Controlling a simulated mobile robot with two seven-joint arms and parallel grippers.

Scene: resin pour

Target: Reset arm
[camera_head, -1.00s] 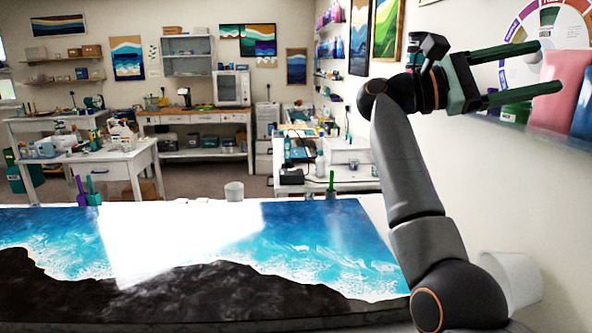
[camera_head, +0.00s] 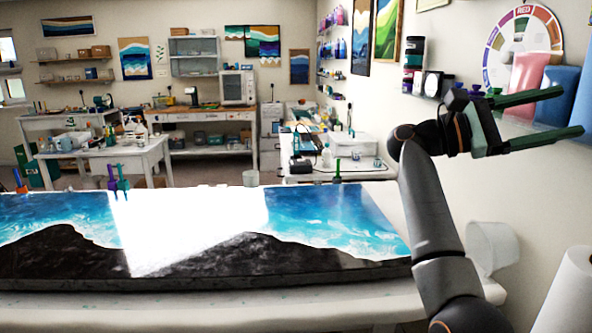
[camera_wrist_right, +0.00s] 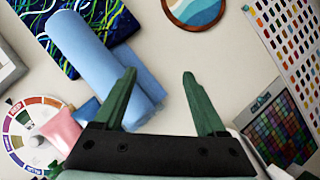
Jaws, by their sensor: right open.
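The right wrist view shows the same open fingers (camera_wrist_right: 158,95) against the wall. My left gripper is in neither view.
A table with a blue, white and black resin panel (camera_head: 85,262) spans the front.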

